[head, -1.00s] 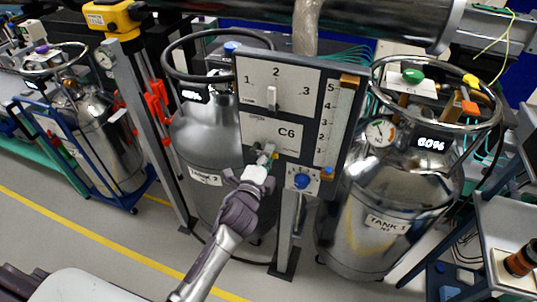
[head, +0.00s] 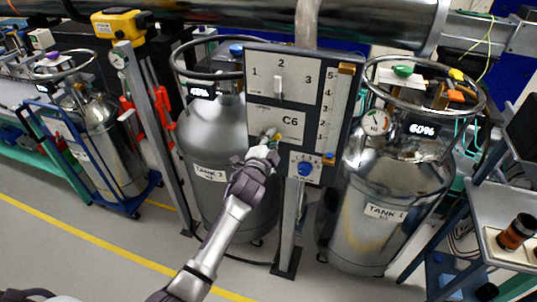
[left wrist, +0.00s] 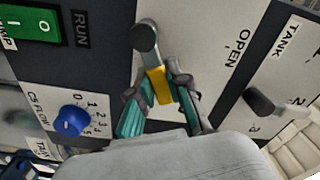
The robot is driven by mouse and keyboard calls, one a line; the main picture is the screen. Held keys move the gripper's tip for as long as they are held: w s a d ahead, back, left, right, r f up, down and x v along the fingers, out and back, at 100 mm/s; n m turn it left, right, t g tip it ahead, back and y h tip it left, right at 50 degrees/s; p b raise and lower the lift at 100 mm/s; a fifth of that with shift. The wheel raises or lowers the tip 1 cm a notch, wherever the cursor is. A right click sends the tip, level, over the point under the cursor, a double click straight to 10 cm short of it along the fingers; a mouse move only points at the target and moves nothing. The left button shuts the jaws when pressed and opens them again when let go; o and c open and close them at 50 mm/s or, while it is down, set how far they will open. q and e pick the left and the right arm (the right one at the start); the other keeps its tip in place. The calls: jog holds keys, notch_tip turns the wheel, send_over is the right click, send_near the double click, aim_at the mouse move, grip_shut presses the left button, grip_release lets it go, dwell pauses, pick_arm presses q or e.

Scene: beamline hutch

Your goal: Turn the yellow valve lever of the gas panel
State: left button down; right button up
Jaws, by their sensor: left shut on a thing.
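My left gripper (left wrist: 161,98) is shut on the lever, one teal-padded finger on each side. In the head view the left gripper (head: 265,153) is at the panel's lower left and hides most of the lever. My right gripper is not in view.
A blue flow knob (head: 305,169) and a tank selector (head: 278,87) are on the same panel. In the left wrist view a green switch (left wrist: 32,23) is at the upper left. Steel tanks (head: 208,135) (head: 385,200) stand behind and right. Floor in front is clear.

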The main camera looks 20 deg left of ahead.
aim_at(264, 123)
pick_arm(q)
jog(key=shift+r+n, duration=0.2)
jog(key=shift+n, duration=0.4)
jog(key=shift+a+r+n, duration=0.15)
jog(key=shift+n, duration=0.25)
jog(key=n, duration=0.1)
jog(key=n+p, duration=0.1)
jog(key=shift+a+r+n, duration=0.35)
jog(key=shift+a+n, duration=0.05)
jog(key=shift+a+r+n, duration=0.15)
jog(key=shift+n, duration=0.35)
jog(key=shift+a+r+n+p, duration=0.15)
jog(key=shift+a+n+p, duration=0.2)
jog(key=shift+n, duration=0.45)
jog(key=shift+a+r+n+p, duration=0.1)
jog(key=shift+a+n+p, duration=0.25)
jog(key=shift+n, duration=0.85)
jog(key=shift+a+n, duration=0.45)
jog(key=shift+n, duration=0.75)
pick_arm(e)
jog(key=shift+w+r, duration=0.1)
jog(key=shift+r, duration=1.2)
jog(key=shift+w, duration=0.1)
